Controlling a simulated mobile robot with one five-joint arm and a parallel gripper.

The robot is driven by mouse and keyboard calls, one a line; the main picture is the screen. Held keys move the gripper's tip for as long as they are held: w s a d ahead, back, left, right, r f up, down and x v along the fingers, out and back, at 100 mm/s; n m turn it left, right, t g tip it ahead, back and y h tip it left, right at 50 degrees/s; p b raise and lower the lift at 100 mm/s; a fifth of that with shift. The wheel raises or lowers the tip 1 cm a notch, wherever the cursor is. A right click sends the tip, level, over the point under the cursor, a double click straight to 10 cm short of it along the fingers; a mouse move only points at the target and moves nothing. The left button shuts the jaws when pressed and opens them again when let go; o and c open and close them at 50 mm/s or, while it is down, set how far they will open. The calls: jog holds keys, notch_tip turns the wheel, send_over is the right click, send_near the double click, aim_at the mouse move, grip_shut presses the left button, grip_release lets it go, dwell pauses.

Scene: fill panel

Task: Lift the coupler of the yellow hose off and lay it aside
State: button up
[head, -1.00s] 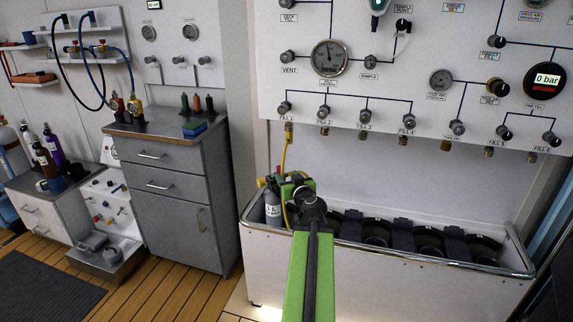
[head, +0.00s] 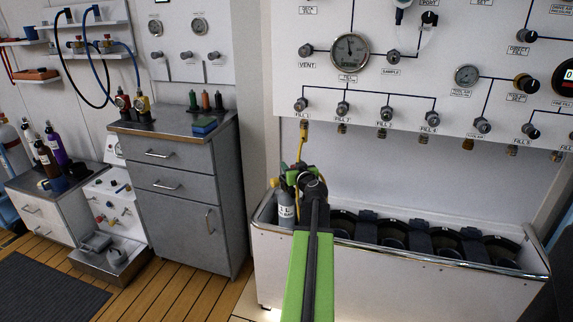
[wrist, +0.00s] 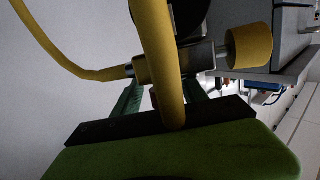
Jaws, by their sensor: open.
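The yellow hose (head: 302,140) hangs from the FILL 1 outlet on the panel down to the top of a grey cylinder (head: 286,212) in the white trough. In the wrist view the hose (wrist: 157,50) crosses in front of the camera. Its brass-yellow coupler (wrist: 152,70) sits against a metal valve body (wrist: 196,58) with a yellow knob (wrist: 250,46). My gripper (head: 308,178) is at the cylinder's top, beside the valve; in the wrist view its open fingers (wrist: 160,98) reach toward the coupler. The hose partly hides the coupler, and contact cannot be told.
The trough (head: 400,265) has several dark, empty-looking round holders to the right of the cylinder. The gauge panel (head: 400,80) stands above and behind it. A grey drawer cabinet (head: 180,190) stands to the left, with bare wooden floor (head: 185,290) in front.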

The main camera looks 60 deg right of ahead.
jog(key=shift+a, duration=0.1)
jog(key=shift+c, duration=0.3)
jog(key=shift+w+a, duration=0.15)
jog(key=shift+w, duration=0.1)
grip_shut()
dwell(0.7)
